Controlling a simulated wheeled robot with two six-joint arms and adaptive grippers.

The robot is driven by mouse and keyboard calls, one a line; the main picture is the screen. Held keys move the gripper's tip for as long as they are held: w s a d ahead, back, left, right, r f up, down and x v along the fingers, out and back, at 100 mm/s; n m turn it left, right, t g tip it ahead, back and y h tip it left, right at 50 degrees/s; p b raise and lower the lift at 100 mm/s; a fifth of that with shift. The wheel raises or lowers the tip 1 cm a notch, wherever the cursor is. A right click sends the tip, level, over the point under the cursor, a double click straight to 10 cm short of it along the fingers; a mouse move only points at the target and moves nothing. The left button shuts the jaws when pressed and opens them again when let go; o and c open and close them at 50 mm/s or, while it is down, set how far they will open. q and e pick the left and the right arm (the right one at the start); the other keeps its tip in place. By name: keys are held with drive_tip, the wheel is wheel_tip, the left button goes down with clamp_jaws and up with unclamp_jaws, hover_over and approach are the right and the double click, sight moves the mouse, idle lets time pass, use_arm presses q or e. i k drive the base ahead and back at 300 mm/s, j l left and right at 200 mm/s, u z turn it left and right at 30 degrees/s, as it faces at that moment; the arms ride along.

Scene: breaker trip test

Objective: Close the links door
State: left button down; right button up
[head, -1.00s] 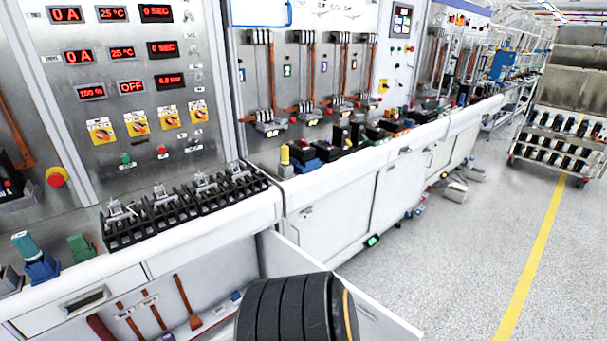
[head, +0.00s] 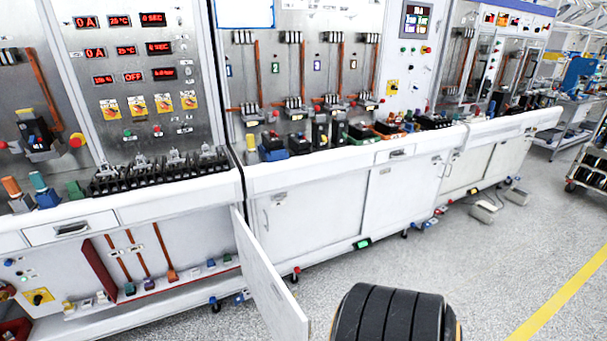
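The links door (head: 270,277) is a white panel standing open, swung out from the front of the left bench. Its hinged edge meets the cabinet near the bench corner, and its free edge points toward me. Left of it, the open compartment (head: 200,254) shows copper-coloured links (head: 165,252) upright inside, with small coloured parts on its floor. Neither of my grippers shows, so whether they are open or shut is hidden. A black ribbed cylinder at the bottom, right of the door, hides some floor.
White closed cabinets (head: 315,212) continue right of the door. Breakers (head: 160,172) stand along the bench top. A drawer (head: 70,228) above the compartment is shut. Grey floor (head: 500,270) is clear at right, with a yellow line (head: 560,295) and a wheeled rack (head: 590,165).

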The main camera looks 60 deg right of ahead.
sight(285, 320)
drive_tip(key=k+l+z, duration=0.1)
drive_tip(key=l, duration=0.95)
drive_tip(key=k+l+z, duration=0.15)
drive_tip(key=l, duration=0.9)
drive_tip(key=i+l, duration=0.1)
drive_tip(key=l, duration=0.15)
drive_tip(key=i+l, duration=0.1)
drive_tip(key=l, duration=0.15)
